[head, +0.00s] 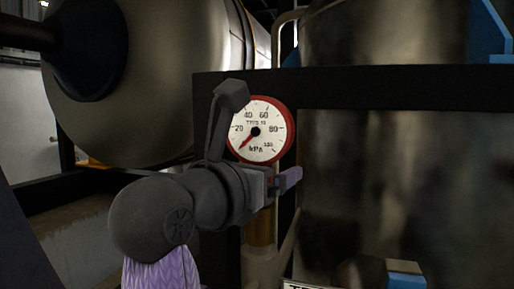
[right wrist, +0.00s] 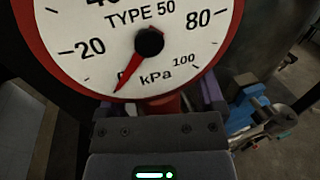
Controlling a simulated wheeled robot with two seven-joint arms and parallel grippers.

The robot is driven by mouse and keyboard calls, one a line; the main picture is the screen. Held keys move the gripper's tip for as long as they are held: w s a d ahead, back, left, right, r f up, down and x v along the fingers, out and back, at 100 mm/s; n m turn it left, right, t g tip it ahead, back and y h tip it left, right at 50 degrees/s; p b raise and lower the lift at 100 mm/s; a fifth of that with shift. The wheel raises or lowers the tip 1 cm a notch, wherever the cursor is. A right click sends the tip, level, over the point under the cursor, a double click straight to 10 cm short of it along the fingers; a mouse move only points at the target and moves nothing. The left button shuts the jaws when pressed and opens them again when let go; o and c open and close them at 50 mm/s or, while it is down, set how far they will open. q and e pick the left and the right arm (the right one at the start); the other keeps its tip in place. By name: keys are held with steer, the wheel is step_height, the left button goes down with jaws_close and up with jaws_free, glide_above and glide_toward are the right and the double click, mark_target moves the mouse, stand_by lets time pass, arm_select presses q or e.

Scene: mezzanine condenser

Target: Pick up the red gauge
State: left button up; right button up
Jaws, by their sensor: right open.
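My arm hides the gauge's lower left edge in the head view. My left gripper is out of view.
A large metal tank (head: 165,70) fills the upper left. A dark beam (head: 400,87) crosses in front of a tall metal vessel (head: 400,175) at right. A brass-coloured pipe (head: 260,227) stands below the gauge. Blue fittings (right wrist: 248,105) show at right in the right wrist view.

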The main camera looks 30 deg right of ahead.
steer(key=shift+a, duration=0.1)
steer(key=shift+c, duration=0.9)
jaws_close()
